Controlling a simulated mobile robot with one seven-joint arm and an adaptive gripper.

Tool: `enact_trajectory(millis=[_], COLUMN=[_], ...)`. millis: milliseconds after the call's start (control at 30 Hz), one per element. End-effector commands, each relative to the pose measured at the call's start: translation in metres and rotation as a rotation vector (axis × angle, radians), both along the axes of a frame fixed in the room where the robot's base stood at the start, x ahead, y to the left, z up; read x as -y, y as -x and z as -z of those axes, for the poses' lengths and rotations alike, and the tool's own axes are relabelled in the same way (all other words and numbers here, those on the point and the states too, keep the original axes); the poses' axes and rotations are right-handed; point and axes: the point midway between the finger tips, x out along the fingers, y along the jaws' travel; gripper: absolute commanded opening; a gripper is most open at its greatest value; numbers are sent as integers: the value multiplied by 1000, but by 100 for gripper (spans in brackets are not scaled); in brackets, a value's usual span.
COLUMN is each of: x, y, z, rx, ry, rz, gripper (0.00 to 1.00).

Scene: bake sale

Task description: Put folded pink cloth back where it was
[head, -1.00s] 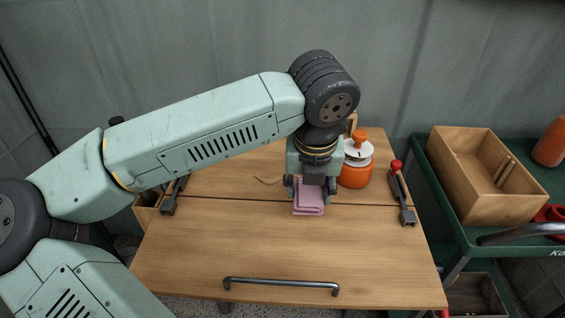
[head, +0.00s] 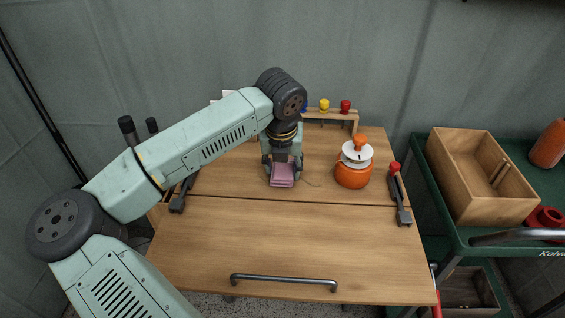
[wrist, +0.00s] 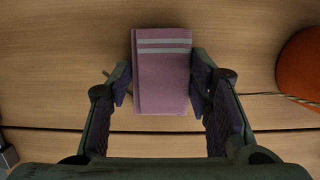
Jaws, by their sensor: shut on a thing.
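The folded pink cloth (head: 282,180) is at the back part of the wooden table, left of the orange pot. In the wrist view the cloth (wrist: 162,85) is a neat rectangle with two pale grey stripes near its far end. My gripper (head: 282,172) points down and is shut on the cloth's two sides. The fingers also show in the wrist view (wrist: 160,90), one on each side of the cloth. I cannot tell whether the cloth touches the tabletop.
An orange pot (head: 352,175) with a white and orange lid stands right of the cloth. A wooden rack (head: 332,115) with coloured knobs is behind. Dark clamps (head: 402,206) sit at the table's sides. The front tabletop (head: 290,240) is clear. A green cart holds a wooden box (head: 478,209).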

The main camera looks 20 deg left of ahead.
Motion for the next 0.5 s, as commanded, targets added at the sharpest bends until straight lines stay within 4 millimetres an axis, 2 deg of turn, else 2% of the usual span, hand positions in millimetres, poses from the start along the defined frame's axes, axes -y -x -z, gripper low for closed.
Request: enact_trajectory(millis=[367,400,500], x=[0,0,0], y=[0,0,0], z=[5,4,3], rx=[1,1,1], ry=[0,0,0], rz=[-1,-1,-1], gripper=[24,46,53])
